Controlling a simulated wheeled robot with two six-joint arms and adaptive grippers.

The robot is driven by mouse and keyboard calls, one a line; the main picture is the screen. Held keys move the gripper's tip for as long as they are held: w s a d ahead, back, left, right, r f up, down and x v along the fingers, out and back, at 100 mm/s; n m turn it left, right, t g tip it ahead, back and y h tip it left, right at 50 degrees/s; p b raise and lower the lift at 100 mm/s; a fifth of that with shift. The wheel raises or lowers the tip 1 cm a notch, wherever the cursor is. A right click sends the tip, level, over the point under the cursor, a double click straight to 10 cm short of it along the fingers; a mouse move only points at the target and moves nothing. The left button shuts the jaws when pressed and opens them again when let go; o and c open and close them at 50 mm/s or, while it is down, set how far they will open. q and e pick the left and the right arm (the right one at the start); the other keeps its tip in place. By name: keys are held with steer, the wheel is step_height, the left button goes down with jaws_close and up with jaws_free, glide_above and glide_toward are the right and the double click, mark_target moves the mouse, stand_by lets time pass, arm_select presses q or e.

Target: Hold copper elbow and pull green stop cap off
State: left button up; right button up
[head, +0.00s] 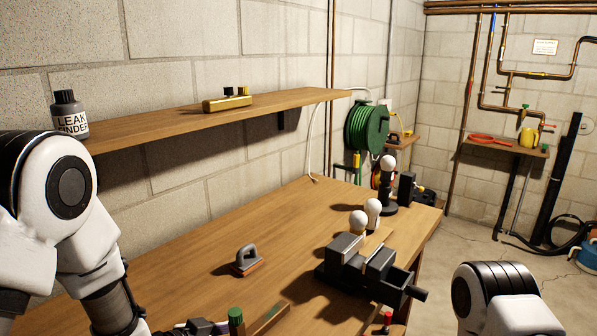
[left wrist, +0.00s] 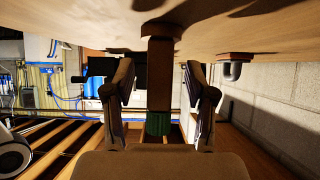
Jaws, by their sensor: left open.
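A green cap (head: 236,317) shows at the bottom edge of the head view, beside a brown bar (head: 268,318). In the left wrist view the green cap (left wrist: 158,123) sits at the lower end of an upright brown, copper-coloured piece (left wrist: 160,80). I cannot clearly make out the elbow's bend. My left gripper (left wrist: 160,68) is open, one finger on each side of this piece, with gaps visible on both sides. In the head view only part of it shows at the bottom edge. My right gripper is out of view.
A dark vise (head: 360,268) stands on the workbench (head: 195,262), with white bulb-like knobs (head: 358,221) behind it. A grey-handled pad (head: 247,260) lies left of the vise. A shelf (head: 180,118) on the wall holds a leak finder bottle (head: 69,115) and a brass level-like block (head: 227,103).

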arm_select(q)
steer(key=v, duration=1.1)
steer(key=shift+s+a+r, duration=0.15)
steer(key=shift+s, duration=0.1)
